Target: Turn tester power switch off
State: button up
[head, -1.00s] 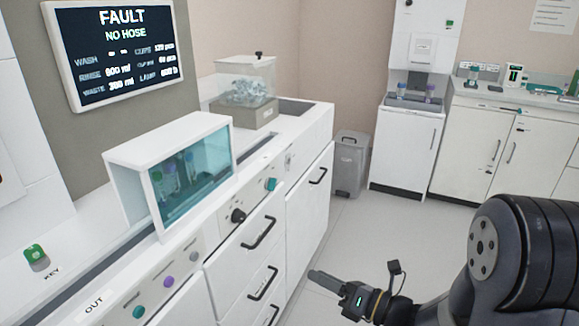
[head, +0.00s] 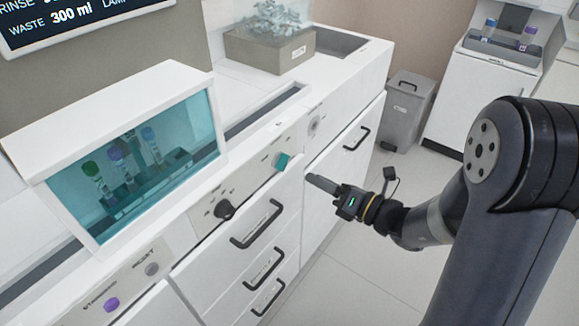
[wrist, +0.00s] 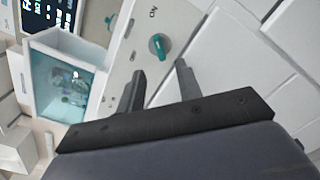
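The teal rotary switch (head: 283,161) sits on the grey control panel on the front of the white bench. In the wrist view the teal switch (wrist: 158,46) shows just beyond the fingertips, with an ON label beside it. Its exact setting is hard to read. My gripper (head: 318,182) is to the right of the switch in the head view, in front of the panel and apart from it. In the wrist view my gripper (wrist: 160,72) has its two fingers spread, with nothing between them.
A black knob (head: 224,210) is left of the switch on the same panel. Drawers with black handles (head: 257,224) lie below. A glass-fronted case (head: 150,165) with tubes stands on the bench. A grey bin (head: 407,110) stands beyond the bench. The floor beside the drawers is clear.

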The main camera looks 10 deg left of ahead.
aim_at(282, 162)
jog(key=x, duration=0.8)
jog(key=shift+c, duration=0.4)
grip_shut()
